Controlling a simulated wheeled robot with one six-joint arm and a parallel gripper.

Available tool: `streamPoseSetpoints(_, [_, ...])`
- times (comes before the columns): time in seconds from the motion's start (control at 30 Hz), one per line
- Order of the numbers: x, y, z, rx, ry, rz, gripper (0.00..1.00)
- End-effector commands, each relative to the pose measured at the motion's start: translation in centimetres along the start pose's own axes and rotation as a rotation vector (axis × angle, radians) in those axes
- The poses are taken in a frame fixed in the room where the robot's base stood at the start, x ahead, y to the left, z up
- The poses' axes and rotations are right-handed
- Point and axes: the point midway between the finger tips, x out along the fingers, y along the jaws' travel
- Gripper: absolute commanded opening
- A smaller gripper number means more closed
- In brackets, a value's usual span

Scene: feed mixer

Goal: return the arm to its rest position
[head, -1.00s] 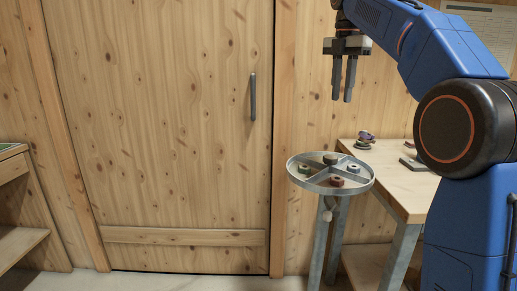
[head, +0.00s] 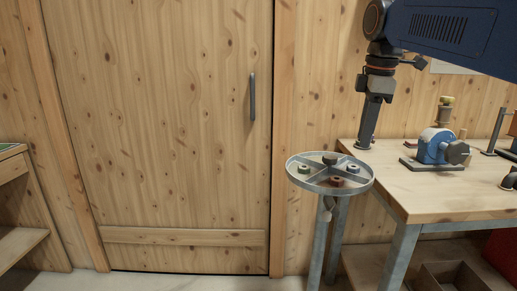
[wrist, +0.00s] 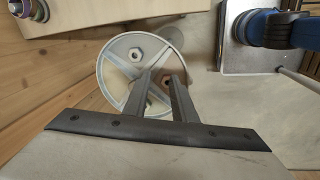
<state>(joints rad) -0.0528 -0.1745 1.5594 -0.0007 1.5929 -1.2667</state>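My gripper (head: 369,125) points straight down in the head view, seen edge-on, above the back left corner of the workbench. In the wrist view its two fingers (wrist: 160,78) stand apart with nothing held between them. A brown nut (wrist: 165,80) shows beyond the fingertips, down in the round tray. My arm reaches in from the upper right of the head view, its blue link nearly level. The tray's rim (head: 330,192) and dividers are grey metal, and it also shows in the wrist view (wrist: 101,82).
The tray holds several nuts, among them a brown one (head: 337,181) and a dark one (head: 330,158). The workbench (head: 440,196) carries a blue device (head: 436,147) and other fittings. A wooden door (head: 160,130) fills the left, with open floor before it.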

Motion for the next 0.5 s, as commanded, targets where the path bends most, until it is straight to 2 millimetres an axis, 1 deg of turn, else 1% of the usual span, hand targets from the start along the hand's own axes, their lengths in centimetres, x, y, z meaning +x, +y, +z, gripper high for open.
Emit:
streamPoseSetpoints(0.03, [0.8, -1.6, 0.6, 0.06, 0.003, 0.011, 0.24])
streamPoseSetpoints(0.27, [5.4, -7.6, 3.0, 0.371, 0.03, 0.065, 0.24])
streamPoseSetpoints(0.47, [10.3, -13.1, 5.0, 0.642, 0.067, 0.106, 0.24])
streamPoseSetpoints(0.5, [11.4, -14.2, 5.4, 0.696, 0.075, 0.113, 0.24])
